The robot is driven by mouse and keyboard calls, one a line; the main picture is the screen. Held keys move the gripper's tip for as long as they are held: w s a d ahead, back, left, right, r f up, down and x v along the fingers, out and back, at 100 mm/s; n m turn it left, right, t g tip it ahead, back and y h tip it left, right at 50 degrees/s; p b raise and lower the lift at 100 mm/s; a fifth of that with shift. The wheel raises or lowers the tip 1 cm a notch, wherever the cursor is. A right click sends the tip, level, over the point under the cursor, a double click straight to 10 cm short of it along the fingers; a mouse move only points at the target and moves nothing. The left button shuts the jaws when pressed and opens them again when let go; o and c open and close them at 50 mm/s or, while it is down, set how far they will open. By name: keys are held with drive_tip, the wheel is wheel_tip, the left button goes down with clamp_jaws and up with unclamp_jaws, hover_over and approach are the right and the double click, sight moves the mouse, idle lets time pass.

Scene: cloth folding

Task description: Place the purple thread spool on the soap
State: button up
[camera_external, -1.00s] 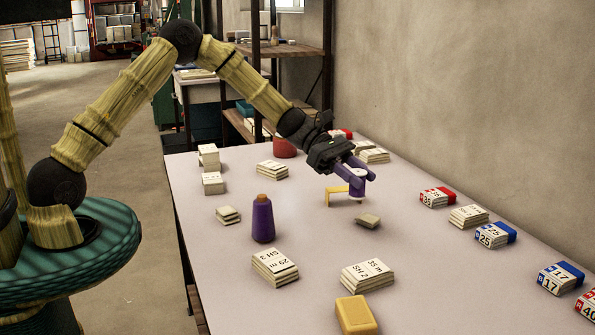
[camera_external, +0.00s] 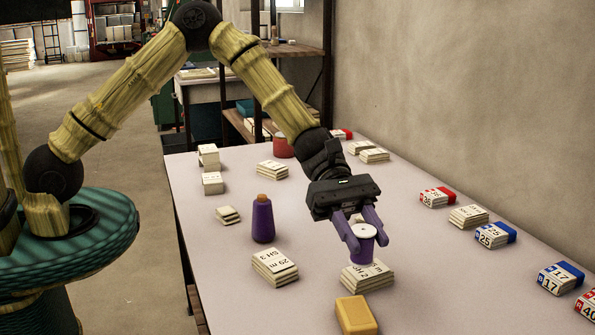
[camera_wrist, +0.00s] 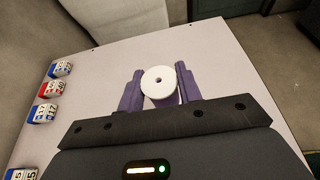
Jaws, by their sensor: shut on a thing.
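My gripper (camera_external: 362,233) is shut on the purple thread spool (camera_external: 361,248), whose white round top (camera_external: 360,231) faces up. It holds the spool upright, above or just in front of a stack of labelled cloths. In the wrist view the spool's white top (camera_wrist: 158,79) with its dark centre hole sits between the purple fingers. The soap is likely the yellow block (camera_external: 356,315) at the front edge of the picture. It lies nearer the camera than the spool, apart from it. The soap is not seen in the wrist view.
A purple cork-topped bottle (camera_external: 262,220) stands left of my gripper. Labelled cloth stacks lie at left (camera_external: 274,267) and under the spool (camera_external: 367,276). Several red or blue numbered packs (camera_external: 495,235) line the right side. The table (camera_external: 450,300) is bare right of the soap.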

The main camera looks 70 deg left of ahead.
wheel_tip(320, 180, down, 6)
drive_tip(key=shift+f+b, duration=0.15)
drive_tip(key=shift+b, duration=0.2)
drive_tip(key=shift+f, duration=1.85)
drive_tip(key=shift+f+b, duration=0.15)
drive_tip(key=shift+b, duration=0.15)
drive_tip(key=o, duration=0.9)
drive_tip(key=shift+o, duration=0.2)
